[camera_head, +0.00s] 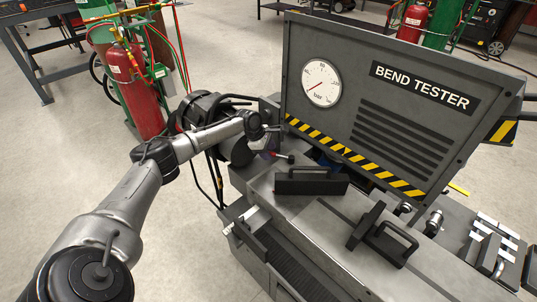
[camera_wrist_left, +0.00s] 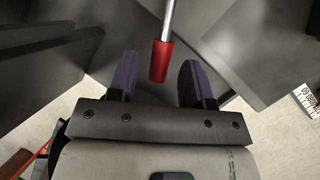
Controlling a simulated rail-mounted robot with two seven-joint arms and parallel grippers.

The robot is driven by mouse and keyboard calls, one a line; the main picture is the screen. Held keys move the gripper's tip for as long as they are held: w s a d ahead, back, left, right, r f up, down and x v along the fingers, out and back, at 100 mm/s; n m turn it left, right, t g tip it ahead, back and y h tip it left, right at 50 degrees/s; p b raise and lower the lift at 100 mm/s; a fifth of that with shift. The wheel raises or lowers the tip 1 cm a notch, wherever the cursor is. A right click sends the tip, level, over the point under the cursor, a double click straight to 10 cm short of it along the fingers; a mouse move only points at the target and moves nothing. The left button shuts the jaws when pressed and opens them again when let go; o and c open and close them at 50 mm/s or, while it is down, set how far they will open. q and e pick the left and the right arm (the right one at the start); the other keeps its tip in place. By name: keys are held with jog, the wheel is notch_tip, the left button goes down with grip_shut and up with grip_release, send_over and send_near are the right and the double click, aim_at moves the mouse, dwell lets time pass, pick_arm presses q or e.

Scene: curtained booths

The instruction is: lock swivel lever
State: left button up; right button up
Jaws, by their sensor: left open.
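The swivel lever (camera_wrist_left: 162,55) shows in the left wrist view as a metal rod with a red grip at its end. The rod comes in from the top edge, and the grip hangs near the gap between my left gripper's two purple-padded fingers (camera_wrist_left: 157,82). The fingers are open, with space on both sides of the grip, and I see no contact. In the head view my left gripper (camera_head: 267,149) is at the left end of the bend tester (camera_head: 365,110), beside a small red part, and its fingertips are hard to make out. My right gripper is in neither view.
Black handled blocks (camera_head: 311,183) and (camera_head: 383,236) lie on the machine bed right of my gripper. The gauge panel rises behind it. Red and green gas cylinders (camera_head: 125,88) with hoses stand at the left.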

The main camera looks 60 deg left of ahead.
pick_arm(q)
jog(key=shift+w+f, duration=0.1)
jog(key=shift+f, duration=0.05)
jog(key=shift+c, duration=0.3)
grip_shut()
dwell(0.3)
